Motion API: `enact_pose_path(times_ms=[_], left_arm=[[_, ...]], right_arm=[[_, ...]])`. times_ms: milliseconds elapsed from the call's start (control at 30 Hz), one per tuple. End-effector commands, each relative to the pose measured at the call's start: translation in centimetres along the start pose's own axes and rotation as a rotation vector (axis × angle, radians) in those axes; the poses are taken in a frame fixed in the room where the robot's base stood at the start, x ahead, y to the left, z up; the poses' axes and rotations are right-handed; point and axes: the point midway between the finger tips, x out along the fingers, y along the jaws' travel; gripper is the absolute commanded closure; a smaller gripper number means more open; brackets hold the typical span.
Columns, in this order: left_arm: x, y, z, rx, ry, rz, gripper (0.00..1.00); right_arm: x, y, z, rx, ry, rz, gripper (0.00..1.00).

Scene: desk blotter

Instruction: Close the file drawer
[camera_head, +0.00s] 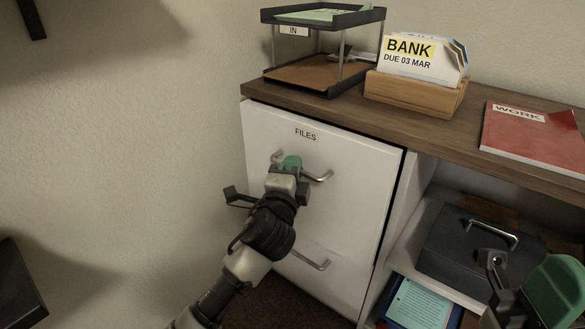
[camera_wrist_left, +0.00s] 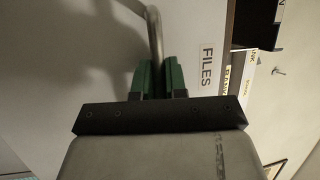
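The file drawer (camera_head: 345,200) has a white front labelled FILES, with a metal bar handle (camera_head: 318,177). A narrow dark gap runs along its top and right edges; none of its inside shows. My left gripper (camera_head: 292,163) is at the handle in front of the drawer. In the left wrist view its two green fingertips (camera_wrist_left: 158,78) are close together with the handle bar (camera_wrist_left: 153,30) between them. My right gripper (camera_head: 552,290) is partly in view at the bottom right corner, away from the drawer; its finger gap is hidden.
A wooden desk top (camera_head: 440,128) lies above the drawer, with a letter tray (camera_head: 318,74), a wooden card holder (camera_head: 415,92) and a red WORK book (camera_head: 535,140). A dark box (camera_head: 470,250) sits on the shelf at right. A second handle (camera_head: 308,260) is lower on the white cabinet.

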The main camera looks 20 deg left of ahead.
Motion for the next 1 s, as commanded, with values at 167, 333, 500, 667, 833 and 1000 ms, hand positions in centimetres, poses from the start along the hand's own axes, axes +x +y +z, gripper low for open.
enact_pose_path(times_ms=[167, 333, 500, 667, 833, 1000], left_arm=[[0.0, 0.1, 0.0, 0.000, 0.000, 0.001, 1.00], [0.5, 0.2, -0.2, 0.000, -0.002, 0.002, 1.00], [2.3, 0.6, -0.9, -0.001, -0.003, 0.002, 1.00], [3.7, 0.9, -1.5, 0.000, -0.003, 0.002, 1.00], [4.2, 1.0, -1.7, 0.000, -0.001, 0.002, 1.00], [4.2, 0.9, -1.7, 0.000, -0.001, 0.001, 1.00]], right_arm=[[0.0, 0.0, 0.0, 0.000, 0.002, 0.001, 0.63], [0.0, 0.0, 0.0, 0.000, 0.002, 0.002, 0.63], [0.0, 0.0, 0.0, 0.000, 0.003, 0.002, 0.63], [0.0, 0.0, 0.0, 0.000, 0.003, 0.002, 0.63], [0.0, 0.0, 0.0, -0.001, 0.002, 0.002, 0.63], [0.0, 0.0, 0.0, -0.001, 0.000, 0.003, 0.63]])
